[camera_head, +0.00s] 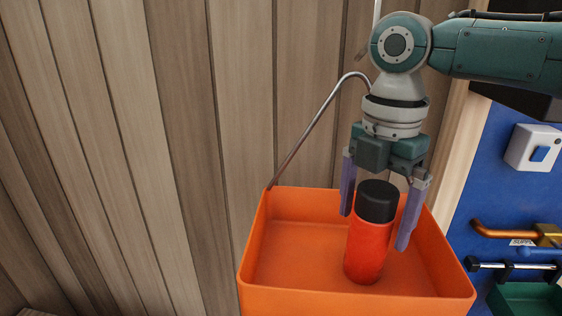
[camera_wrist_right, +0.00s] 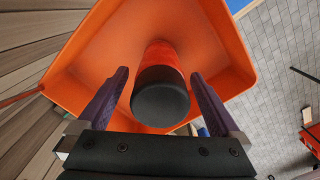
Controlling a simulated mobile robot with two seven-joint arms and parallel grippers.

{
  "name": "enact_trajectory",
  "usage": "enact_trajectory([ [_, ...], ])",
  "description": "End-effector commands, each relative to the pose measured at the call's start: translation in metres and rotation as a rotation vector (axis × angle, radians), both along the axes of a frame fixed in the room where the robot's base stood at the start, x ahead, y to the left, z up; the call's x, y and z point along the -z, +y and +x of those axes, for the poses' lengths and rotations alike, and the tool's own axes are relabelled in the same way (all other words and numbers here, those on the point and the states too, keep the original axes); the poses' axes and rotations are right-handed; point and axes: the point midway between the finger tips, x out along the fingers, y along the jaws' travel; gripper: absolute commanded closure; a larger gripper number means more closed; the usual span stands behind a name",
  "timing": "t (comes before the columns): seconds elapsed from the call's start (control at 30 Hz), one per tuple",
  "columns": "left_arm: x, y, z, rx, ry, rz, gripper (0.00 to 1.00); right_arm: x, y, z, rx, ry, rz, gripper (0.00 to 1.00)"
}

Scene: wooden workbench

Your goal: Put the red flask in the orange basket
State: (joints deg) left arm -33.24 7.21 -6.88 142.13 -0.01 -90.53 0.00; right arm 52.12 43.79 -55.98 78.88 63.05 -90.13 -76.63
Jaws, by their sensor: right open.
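The red flask (camera_head: 369,246) with a black cap stands roughly upright inside the orange basket (camera_head: 262,301). My right gripper (camera_head: 374,230) is open, its two purple fingers on either side of the flask's upper part, with gaps showing. In the right wrist view the flask's black cap (camera_wrist_right: 160,100) lies between and beyond the open fingers (camera_wrist_right: 160,85), and the basket (camera_wrist_right: 75,85) surrounds it. Whether the flask's base touches the basket floor is hard to tell. My left gripper is not in view.
A thin metal handle (camera_head: 318,118) rises from the basket's back left. A wooden plank wall or surface (camera_head: 130,150) fills the left. A blue panel (camera_head: 500,190) at the right carries a white switch box (camera_head: 534,148), an orange bar (camera_head: 505,232) and a green bin (camera_head: 525,298).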

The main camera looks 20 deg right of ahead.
Motion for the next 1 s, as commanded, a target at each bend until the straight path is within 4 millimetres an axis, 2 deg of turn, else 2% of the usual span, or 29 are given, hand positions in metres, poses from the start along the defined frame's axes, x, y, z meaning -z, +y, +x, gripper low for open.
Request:
enact_trajectory([
  [0.17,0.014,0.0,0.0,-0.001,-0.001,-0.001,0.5,-0.03,0.0,0.002,0.0,-0.008,0.0,0.0],
  [0.3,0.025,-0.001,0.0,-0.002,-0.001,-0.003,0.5,-0.063,0.0,0.002,0.0,-0.009,0.001,0.0],
  [0.5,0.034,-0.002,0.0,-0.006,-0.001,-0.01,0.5,-0.1,0.0,0.001,0.001,-0.005,0.002,0.0],
  [0.7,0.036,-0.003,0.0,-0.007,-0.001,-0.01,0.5,-0.115,0.0,0.0,0.001,-0.001,0.0,0.0],
  [1.0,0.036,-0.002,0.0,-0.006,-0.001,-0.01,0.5,-0.116,0.0,0.0,0.001,0.0,0.001,0.0],
])
